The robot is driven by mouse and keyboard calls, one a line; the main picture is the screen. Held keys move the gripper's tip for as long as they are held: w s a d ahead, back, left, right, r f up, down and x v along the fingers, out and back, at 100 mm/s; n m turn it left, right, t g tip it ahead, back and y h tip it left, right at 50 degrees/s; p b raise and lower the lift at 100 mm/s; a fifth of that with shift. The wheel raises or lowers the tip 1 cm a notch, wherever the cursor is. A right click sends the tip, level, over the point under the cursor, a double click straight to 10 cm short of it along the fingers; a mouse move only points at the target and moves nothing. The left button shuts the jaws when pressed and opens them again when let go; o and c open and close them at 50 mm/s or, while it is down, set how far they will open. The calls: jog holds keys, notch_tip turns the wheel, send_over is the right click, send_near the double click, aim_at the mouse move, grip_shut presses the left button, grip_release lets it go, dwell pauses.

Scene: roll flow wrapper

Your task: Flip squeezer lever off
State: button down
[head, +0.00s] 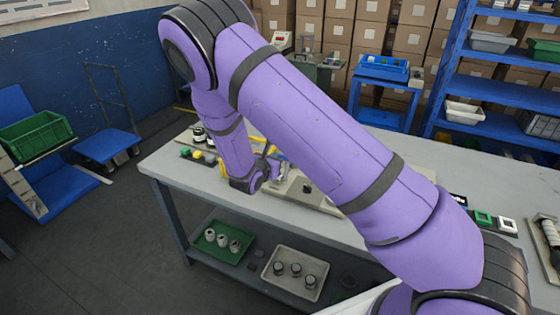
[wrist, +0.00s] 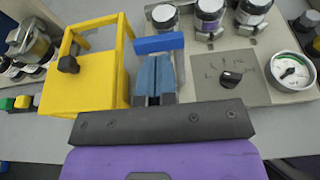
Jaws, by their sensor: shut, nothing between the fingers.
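In the wrist view my gripper (wrist: 155,62) is shut and empty, its two blue-grey fingers side by side. A blue bar (wrist: 160,43) lies just beyond the fingertips; I cannot tell whether they touch it. A black lever-like knob (wrist: 231,78) sits on a beige panel (wrist: 262,88) to the right of the fingers, apart from them. Another black knob (wrist: 68,64) is on the yellow box-like frame (wrist: 100,82) to the left. No label shows which one is the squeezer lever. In the head view my gripper (head: 277,172) is low over the table, partly hidden by my arm.
A blue shelf rack (head: 490,85) stands behind.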

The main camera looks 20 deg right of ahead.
jog(key=v, duration=0.9)
jog(key=shift+w+r, duration=0.2)
jog(key=shift+r, duration=0.15)
jog(key=s+d+r+m+g+y, duration=0.1)
jog(key=s+d+r+m+g, duration=0.3)
jog(key=r, duration=0.3)
jog(key=s+d+r+m+g, duration=0.2)
jog(key=s+d+r+m, duration=0.3)
jog(key=r+m, duration=0.2)
jog(key=s+d+r+m+g+y, duration=0.1)
jog(key=s+d+r+m+g, duration=0.1)
jog(key=s+d+r+m, duration=0.4)
jog(key=s+a+r+m+t+y, duration=0.1)
jog(key=s+r+m+y, duration=0.3)
jog(key=s, duration=0.5)
jog(key=s+a+r+m+t+y, duration=0.2)
jog(key=s+r+m+y, duration=0.2)
jog(key=s+r+m, duration=0.2)
jog(key=s+r, duration=0.2)
jog(key=s, duration=0.1)
jog(key=shift+r, duration=0.35)
